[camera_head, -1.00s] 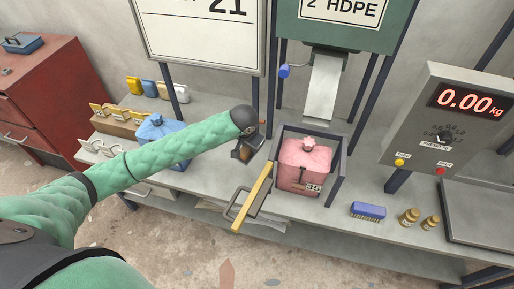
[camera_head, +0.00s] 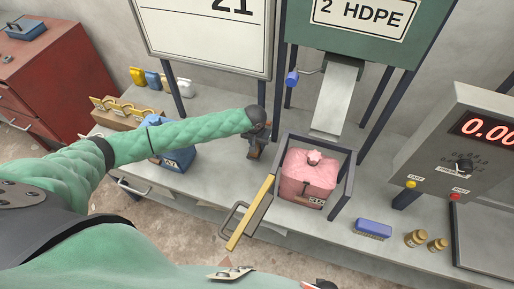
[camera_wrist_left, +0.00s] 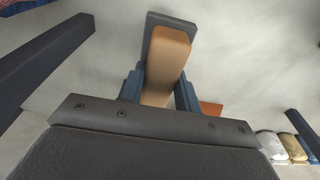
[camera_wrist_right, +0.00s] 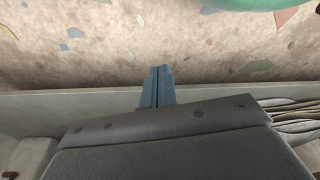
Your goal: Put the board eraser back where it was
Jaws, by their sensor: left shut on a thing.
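The board eraser is a tan block with a dark grey layer; it fills the middle of the left wrist view (camera_wrist_left: 168,55). My left gripper (camera_wrist_left: 160,88) is shut on it, with a blue-grey finger on each side. In the head view my left gripper (camera_head: 257,138) holds the eraser (camera_head: 254,152) over the bench, left of the pink container and below the whiteboard (camera_head: 205,35). The gripper partly hides the eraser there, and I cannot tell whether it touches the bench. My right gripper (camera_wrist_right: 158,86) is shut and empty in the right wrist view, its fingers pressed together.
A pink container (camera_head: 308,178) stands in a dark frame with a yellow bar (camera_head: 250,213) beside it. A blue brush (camera_head: 373,228) and brass weights (camera_head: 416,238) lie to the right, near the scale display (camera_head: 480,130). A blue container (camera_head: 178,158) stands left, under my left arm. Dark posts rise behind.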

